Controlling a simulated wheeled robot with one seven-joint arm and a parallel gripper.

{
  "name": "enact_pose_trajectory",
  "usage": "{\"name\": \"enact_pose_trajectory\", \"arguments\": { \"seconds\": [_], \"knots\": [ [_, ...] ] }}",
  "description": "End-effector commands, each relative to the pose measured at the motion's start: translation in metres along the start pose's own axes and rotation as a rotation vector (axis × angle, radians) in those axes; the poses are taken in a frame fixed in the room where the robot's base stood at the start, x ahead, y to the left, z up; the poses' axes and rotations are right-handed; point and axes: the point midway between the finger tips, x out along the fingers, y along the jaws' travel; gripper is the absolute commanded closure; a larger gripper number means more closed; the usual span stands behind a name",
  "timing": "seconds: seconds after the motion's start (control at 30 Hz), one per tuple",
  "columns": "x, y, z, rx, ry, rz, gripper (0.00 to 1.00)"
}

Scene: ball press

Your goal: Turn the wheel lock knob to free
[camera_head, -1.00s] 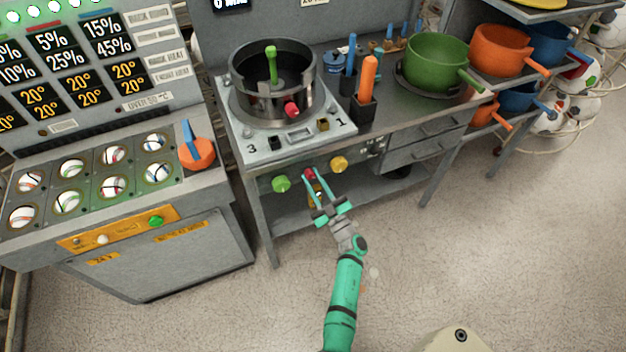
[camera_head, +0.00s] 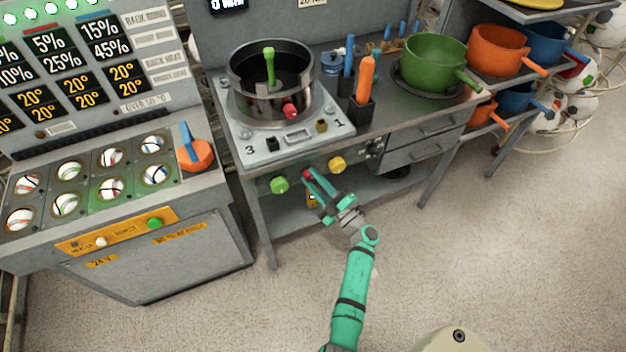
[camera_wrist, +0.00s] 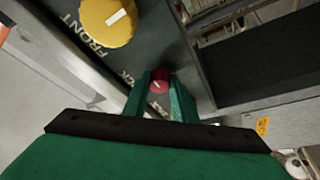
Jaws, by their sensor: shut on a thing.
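The red knob (camera_head: 308,173) sits on the front panel of the press table, between a green knob (camera_head: 280,185) and a yellow knob (camera_head: 337,165). In the wrist view the red knob (camera_wrist: 159,82) shows between my two fingers, with a pale mark on its face. A partly hidden label ending in "CK" is beside it. My gripper (camera_head: 310,179) is at the red knob, shut on it, with the wrist turned. The yellow knob (camera_wrist: 107,21), with a white mark, shows at the upper left near the word "FRONT".
A steel pot (camera_head: 272,80) stands on the table above the knobs. A ball cabinet (camera_head: 150,262) stands to the left. An open lower shelf (camera_head: 285,217) lies under the panel. The floor to the right is clear.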

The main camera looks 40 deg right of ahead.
Motion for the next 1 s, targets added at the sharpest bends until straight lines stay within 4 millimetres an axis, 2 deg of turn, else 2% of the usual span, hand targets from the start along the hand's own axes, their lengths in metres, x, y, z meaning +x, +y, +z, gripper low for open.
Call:
{"name": "enact_pose_trajectory", "arguments": {
  "seconds": [0.33,0.37,0.4,0.43,0.77,0.87,1.0],
  "knots": [
    [0.0,0.0,0.0,-0.002,0.0,-0.001,0.98],
    [0.0,0.0,0.0,-0.002,0.0,-0.001,0.69],
    [0.0,0.0,0.0,-0.002,0.0,-0.001,0.59],
    [0.0,0.0,0.0,-0.002,0.0,-0.001,0.57],
    [-0.003,0.0,0.0,-0.001,0.0,0.0,0.57],
    [-0.011,0.0,0.0,-0.001,-0.001,0.0,0.57],
    [-0.035,0.0,0.001,0.0,-0.003,0.001,0.57]
  ]
}}
